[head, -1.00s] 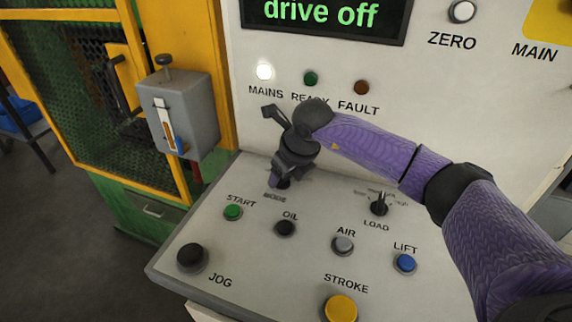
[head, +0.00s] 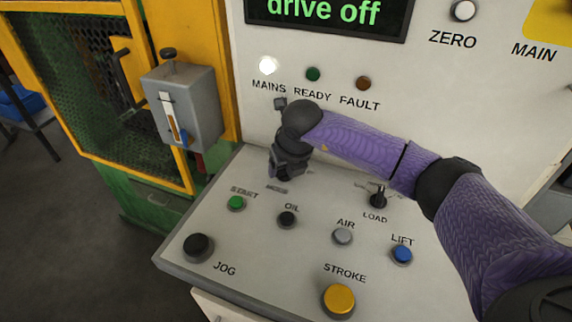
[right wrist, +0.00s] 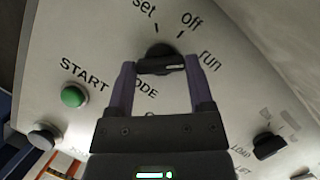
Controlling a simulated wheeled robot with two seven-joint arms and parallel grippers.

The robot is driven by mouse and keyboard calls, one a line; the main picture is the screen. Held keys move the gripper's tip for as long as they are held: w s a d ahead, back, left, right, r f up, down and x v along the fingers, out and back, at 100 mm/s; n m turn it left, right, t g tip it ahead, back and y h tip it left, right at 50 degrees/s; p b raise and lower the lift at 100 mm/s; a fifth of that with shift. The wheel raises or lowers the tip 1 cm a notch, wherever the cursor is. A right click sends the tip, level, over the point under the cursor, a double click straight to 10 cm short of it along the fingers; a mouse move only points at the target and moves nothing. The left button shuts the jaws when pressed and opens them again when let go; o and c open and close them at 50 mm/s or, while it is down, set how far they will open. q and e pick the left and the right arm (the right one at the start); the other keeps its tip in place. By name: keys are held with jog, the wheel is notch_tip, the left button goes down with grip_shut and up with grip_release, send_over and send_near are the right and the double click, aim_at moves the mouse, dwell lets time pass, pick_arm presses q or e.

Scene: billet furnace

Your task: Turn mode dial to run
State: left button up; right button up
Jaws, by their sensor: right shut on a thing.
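The mode dial (right wrist: 158,55) is a black knob on the sloping console, with the labels set, off and run around it in the right wrist view. My right gripper (right wrist: 160,68) is over it, with one finger at each side, shut on its black grip bar. A white mark shows toward the right of the bar; I cannot tell surely which label it lines up with. In the head view my right gripper (head: 284,174) points down at the console and hides the dial. The display (head: 325,14) reads "drive off". My left gripper is not in view.
The start button (head: 236,203), oil button (head: 287,219) and load knob (head: 378,199) are close by on the console. Air (head: 342,237), lift (head: 402,254), jog (head: 198,247) and stroke (head: 338,300) buttons lie nearer. A grey lever box (head: 185,108) stands at left. The mains lamp (head: 267,65) is lit.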

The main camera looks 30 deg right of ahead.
jog(key=o, duration=1.2)
jog(key=shift+o, duration=0.2)
jog(key=p+v, duration=0.2)
jog(key=v, duration=0.8)
